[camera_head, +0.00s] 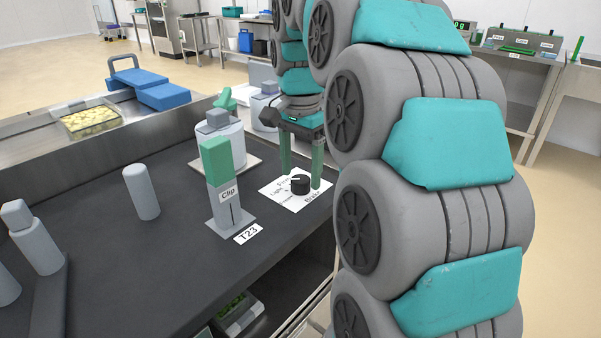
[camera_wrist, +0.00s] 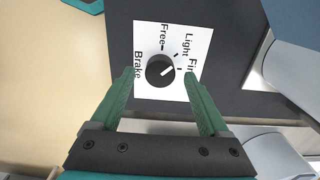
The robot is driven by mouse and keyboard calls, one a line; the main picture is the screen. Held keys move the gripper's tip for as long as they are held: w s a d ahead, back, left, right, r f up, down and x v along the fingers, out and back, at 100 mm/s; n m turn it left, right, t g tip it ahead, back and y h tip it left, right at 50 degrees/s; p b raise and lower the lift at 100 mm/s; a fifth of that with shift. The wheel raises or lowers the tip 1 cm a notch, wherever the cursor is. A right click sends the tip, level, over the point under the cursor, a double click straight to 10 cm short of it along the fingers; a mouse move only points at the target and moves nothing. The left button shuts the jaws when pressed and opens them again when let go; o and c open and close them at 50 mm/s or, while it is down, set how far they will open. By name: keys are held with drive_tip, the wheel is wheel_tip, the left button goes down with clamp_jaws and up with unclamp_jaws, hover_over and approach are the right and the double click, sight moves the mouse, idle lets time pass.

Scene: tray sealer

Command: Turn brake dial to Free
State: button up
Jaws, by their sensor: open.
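The brake dial is a round black knob (camera_wrist: 160,70) with a white pointer line, on a white card (camera_wrist: 147,88) printed Brake, Free, Light and a partly covered "Fi…" word. In the wrist view the pointer slants to the upper right, roughly toward the Light mark and away from the Free mark. My gripper (camera_wrist: 159,74) is open, with one green finger on each side of the knob and a gap on both sides. In the head view the knob (camera_head: 300,184) sits on the dark bench top between the fingertips. Contact cannot be told.
A green-topped post marked Clip (camera_head: 218,175) stands left of the card, with a T23 label before it. A grey cylinder (camera_head: 141,192) and a round grey machine part (camera_head: 218,145) stand nearby on the dark bench top (camera_head: 150,265).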

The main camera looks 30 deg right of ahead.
drive_tip(key=shift+f, duration=0.6)
clamp_jaws()
idle(0.3)
